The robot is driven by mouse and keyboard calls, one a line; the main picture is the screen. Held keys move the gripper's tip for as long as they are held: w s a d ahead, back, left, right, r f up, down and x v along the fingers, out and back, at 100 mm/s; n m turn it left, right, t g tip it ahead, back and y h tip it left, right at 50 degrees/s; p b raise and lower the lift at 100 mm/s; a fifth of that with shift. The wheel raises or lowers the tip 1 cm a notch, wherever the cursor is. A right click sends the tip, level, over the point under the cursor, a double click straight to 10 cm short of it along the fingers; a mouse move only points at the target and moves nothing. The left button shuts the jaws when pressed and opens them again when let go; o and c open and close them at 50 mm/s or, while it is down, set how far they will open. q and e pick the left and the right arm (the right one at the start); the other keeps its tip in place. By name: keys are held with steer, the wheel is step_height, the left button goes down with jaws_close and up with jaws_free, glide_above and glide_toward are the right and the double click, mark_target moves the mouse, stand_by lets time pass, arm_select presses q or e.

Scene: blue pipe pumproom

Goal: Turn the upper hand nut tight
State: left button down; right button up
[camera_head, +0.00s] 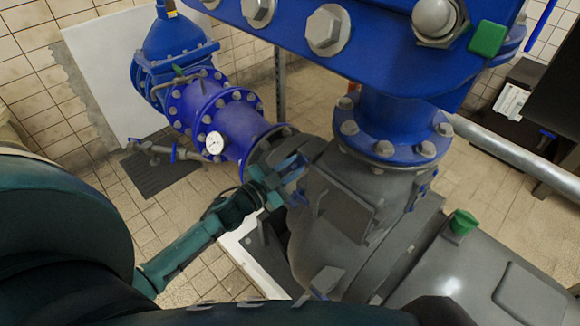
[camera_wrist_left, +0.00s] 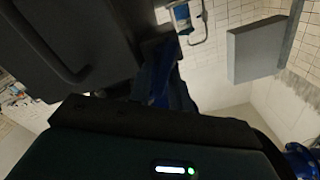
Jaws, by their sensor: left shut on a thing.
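My left gripper (camera_head: 294,180) reaches in from the left on its green arm. Its blue fingers are at the left edge of a grey cover plate (camera_head: 345,212) on the grey pump housing (camera_head: 375,165). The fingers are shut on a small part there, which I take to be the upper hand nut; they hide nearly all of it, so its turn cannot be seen. In the left wrist view the blue fingers (camera_wrist_left: 165,75) point away over the dark gripper body, and the nut cannot be made out. My right gripper is not in view.
A blue flanged pipe (camera_head: 225,122) with a white gauge (camera_head: 214,143) stands close left of the pump. A large blue bolted flange (camera_head: 380,45) hangs overhead. A green cap (camera_head: 462,222) sits on the grey casing at right.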

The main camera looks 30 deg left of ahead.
arm_select(q)
steer(key=m, duration=0.3)
steer(key=m+b, duration=0.1)
steer(key=shift+s+d+f+m, duration=0.1)
steer(key=shift+d+f+m, duration=0.2)
steer(key=shift+m, duration=0.1)
steer(key=m, duration=0.1)
steer(key=m+b, duration=0.1)
steer(key=m, duration=0.2)
steer(key=shift+f, duration=0.25)
steer(key=shift+f+m+b, duration=0.1)
steer(key=shift+m+b, duration=0.5)
steer(key=shift+m, duration=0.3)
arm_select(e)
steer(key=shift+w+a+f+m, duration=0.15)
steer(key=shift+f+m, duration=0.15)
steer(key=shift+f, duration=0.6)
arm_select(q)
steer(key=c, duration=1.5)
jaws_free()
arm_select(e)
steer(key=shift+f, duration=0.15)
arm_select(q)
steer(key=v, duration=1.3)
steer(key=shift+s+b, duration=0.1)
steer(key=shift+b, duration=0.3)
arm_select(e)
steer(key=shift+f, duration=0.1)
